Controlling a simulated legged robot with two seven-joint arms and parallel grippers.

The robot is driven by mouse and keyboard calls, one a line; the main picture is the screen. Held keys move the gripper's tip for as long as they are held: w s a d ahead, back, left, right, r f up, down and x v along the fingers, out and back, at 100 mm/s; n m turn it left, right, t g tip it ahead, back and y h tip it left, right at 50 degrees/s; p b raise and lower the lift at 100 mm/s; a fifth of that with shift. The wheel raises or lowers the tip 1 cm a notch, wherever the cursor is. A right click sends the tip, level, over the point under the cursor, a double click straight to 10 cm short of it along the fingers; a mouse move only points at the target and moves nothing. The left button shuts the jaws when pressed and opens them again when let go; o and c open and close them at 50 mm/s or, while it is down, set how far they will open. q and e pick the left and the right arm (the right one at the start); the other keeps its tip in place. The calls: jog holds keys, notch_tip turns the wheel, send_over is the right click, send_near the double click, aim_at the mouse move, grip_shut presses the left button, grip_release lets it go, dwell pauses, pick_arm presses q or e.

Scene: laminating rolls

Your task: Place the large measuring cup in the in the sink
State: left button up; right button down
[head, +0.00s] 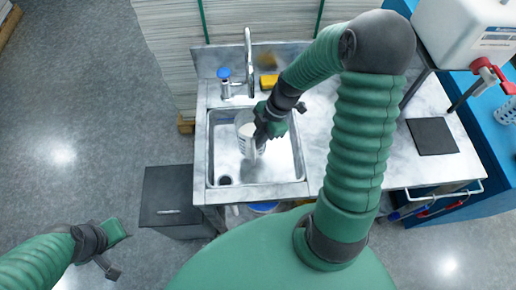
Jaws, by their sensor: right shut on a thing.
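The large measuring cup (244,118), pale and see-through, shows at the upper middle of the sink (285,170), partly hidden by my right gripper. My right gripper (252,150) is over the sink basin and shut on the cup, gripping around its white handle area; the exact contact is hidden. I cannot tell whether the cup touches the basin floor. My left gripper (118,252) hangs low at the left over the floor, away from the counter. Its fingers look apart, with nothing between them.
A faucet (249,60) stands behind the sink, with a blue-topped bottle (224,82) and a yellow sponge (268,82) beside it. A black mat (432,136) and a white jug (465,35) on a stand are at the right. A dark bin (172,195) stands left of the counter.

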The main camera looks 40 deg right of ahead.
notch_tip(320, 180, down, 2)
jog(key=shift+d+f, duration=0.1)
jog(key=shift+f, duration=0.1)
notch_tip(320, 180, down, 4)
jog(key=c, duration=1.5)
grip_release()
jog(key=shift+s, duration=0.1)
jog(key=v, duration=1.2)
jog(key=m+h, duration=0.3)
jog(key=m, duration=0.4)
send_over(258, 154)
jog(key=s, duration=0.3)
jog(key=a+m, duration=0.2)
jog(key=m, duration=0.1)
jog(key=s+a+m+t, duration=0.1)
jog(key=a+m, duration=0.1)
jog(key=m, duration=0.1)
jog(key=a+m+h, duration=0.1)
jog(key=a+m, duration=0.1)
jog(key=m, duration=0.1)
jog(key=shift+s+a+r+t, duration=0.3)
jog(key=shift+s+a+r, duration=0.05)
jog(key=shift+a, duration=0.05)
